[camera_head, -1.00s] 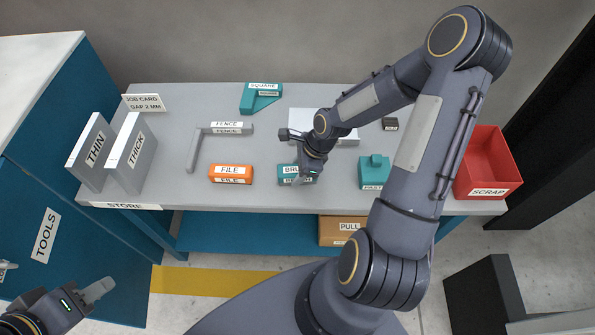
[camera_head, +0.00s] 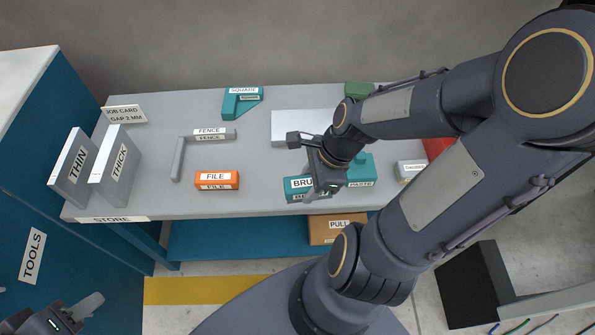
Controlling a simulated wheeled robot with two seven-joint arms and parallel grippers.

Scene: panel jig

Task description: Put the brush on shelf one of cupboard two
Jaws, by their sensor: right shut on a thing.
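The brush (camera_head: 297,190) is a teal block with a white label, near the front edge of the grey store table. My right gripper (camera_head: 325,182) comes down from above and is shut on it, covering its right part. The brush looks raised a little off the table top. My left gripper (camera_head: 88,306) is at the bottom left corner, away from the table, and only partly in frame; its opening is unclear. No cupboard marked two is readable in this view.
The orange file (camera_head: 216,180) lies left of the brush, and the teal paste block (camera_head: 361,168) lies right. A fence (camera_head: 205,140), a square (camera_head: 240,104) and thin and thick panels stand on the table (camera_head: 255,165). A teal tools cabinet (camera_head: 60,225) is at left.

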